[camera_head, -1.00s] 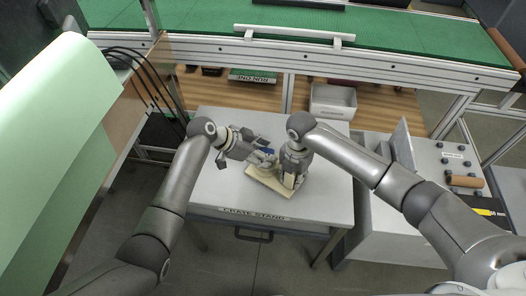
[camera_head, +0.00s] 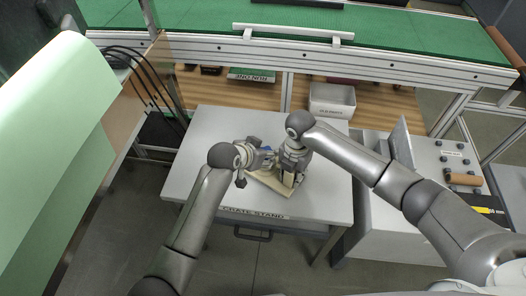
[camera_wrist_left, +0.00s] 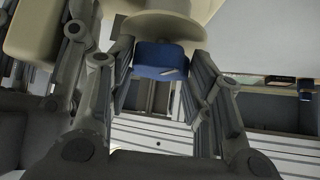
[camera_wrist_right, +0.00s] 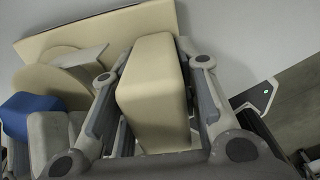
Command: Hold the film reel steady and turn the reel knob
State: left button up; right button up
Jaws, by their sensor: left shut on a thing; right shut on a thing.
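The film reel is a cream assembly on a flat cream base board (camera_head: 260,187) on the white stand; its round disc shows in the left wrist view (camera_wrist_left: 160,24) and the right wrist view (camera_wrist_right: 70,82). The blue reel knob (camera_wrist_left: 160,60) sits in front of the disc, and shows at the left of the right wrist view (camera_wrist_right: 32,112). My left gripper (camera_head: 266,157) is shut on the knob, one finger on each side. My right gripper (camera_head: 289,178) is shut on the reel's upright cream block (camera_wrist_right: 153,95). In the head view, both grippers hide much of the reel.
The stand (camera_head: 212,135) has free top around the reel. A white bin (camera_head: 332,100) stands on the wooden shelf behind it. A green conveyor (camera_head: 400,35) runs across the back. A panel with knobs (camera_head: 445,160) stands at the right.

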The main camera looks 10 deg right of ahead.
pick_arm(q)
jog(key=shift+s+n, duration=0.1)
jog(key=shift+n, duration=0.2)
jog(key=o, duration=1)
jog(key=v, duration=0.8)
jog(key=shift+d, duration=0.1)
